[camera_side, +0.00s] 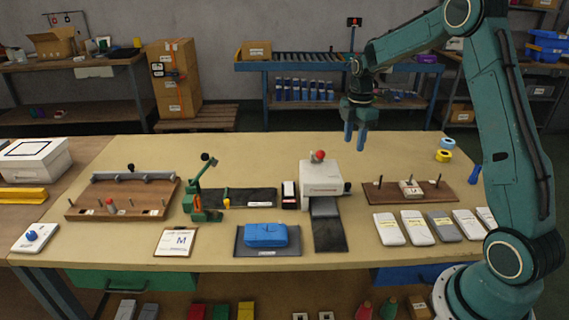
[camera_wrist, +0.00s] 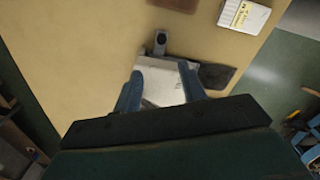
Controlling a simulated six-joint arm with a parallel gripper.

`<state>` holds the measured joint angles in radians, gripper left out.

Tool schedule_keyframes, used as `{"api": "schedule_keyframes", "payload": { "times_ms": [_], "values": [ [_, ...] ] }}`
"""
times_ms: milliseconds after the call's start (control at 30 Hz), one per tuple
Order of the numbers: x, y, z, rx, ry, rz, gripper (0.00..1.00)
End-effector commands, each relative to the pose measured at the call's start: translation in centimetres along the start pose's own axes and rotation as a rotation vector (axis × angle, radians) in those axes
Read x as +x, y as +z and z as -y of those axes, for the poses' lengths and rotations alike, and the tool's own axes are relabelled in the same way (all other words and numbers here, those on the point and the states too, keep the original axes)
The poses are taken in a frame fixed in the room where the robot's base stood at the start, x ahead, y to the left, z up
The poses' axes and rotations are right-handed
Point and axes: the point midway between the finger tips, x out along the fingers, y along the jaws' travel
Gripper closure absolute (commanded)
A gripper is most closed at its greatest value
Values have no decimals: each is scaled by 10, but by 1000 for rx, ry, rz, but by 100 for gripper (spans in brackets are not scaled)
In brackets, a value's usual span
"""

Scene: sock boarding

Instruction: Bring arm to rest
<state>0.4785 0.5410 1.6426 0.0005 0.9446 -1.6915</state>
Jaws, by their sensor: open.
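My gripper (camera_side: 355,134) hangs in the air above the back part of the table, pointing down, with its two blue fingers apart and nothing between them. In the wrist view my gripper (camera_wrist: 160,88) shows its spread fingers with the white machine far below, partly hidden by the fingers and the gripper body. The white machine (camera_side: 321,178) with a red knob stands on the table below and left of my gripper. It also shows in the wrist view (camera_wrist: 163,85). My gripper touches nothing.
On the table (camera_side: 240,152) are a blue folded bundle (camera_side: 266,235) on a dark mat, a green device (camera_side: 196,205), a pegged wooden board (camera_side: 122,200), a clipboard (camera_side: 176,242) and several flat packs (camera_side: 417,227) at the right. The back strip of table is clear.

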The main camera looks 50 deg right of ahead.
Motion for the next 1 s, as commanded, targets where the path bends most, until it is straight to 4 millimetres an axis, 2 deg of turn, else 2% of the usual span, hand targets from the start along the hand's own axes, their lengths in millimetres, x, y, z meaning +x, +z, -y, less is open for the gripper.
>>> {"api": "schedule_keyframes", "payload": {
  "times_ms": [167, 367, 700, 1000],
  "values": [
    [-24, -16, 12, 63, 30, 1, 59],
    [-61, -41, 38, 191, 82, -6, 59],
    [-116, -81, 101, 436, 173, -52, 59],
    [-146, -105, 163, 648, 238, -125, 59]
  ]
}}
